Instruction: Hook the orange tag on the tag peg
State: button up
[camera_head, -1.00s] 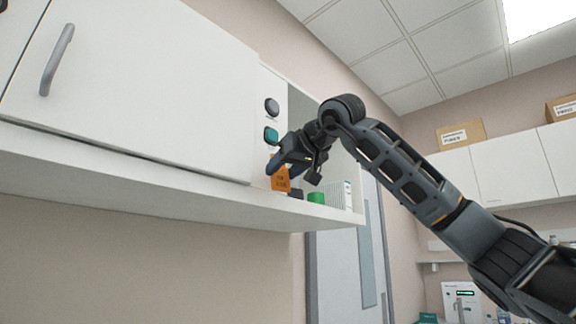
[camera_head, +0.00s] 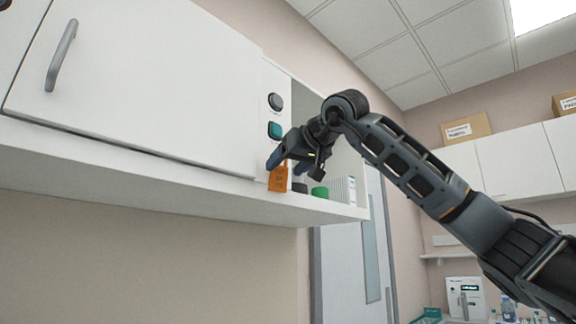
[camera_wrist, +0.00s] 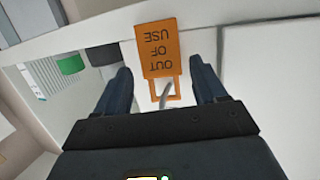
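The orange tag (camera_head: 278,178) hangs at the front of the white cabinet, below a teal button. My gripper (camera_wrist: 160,64) is open, with one dark finger on each side of the tag and a visible gap to both edges. In the head view my gripper (camera_head: 286,165) is right at the tag and hides its top and the peg.
Below the shelf is free.

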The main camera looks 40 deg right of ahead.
jog(key=shift+o, duration=0.8)
jog(key=b+v, duration=0.2)
jog(key=v, duration=0.5)
jog(key=shift+s, duration=0.35)
jog(key=shift+a, duration=0.1)
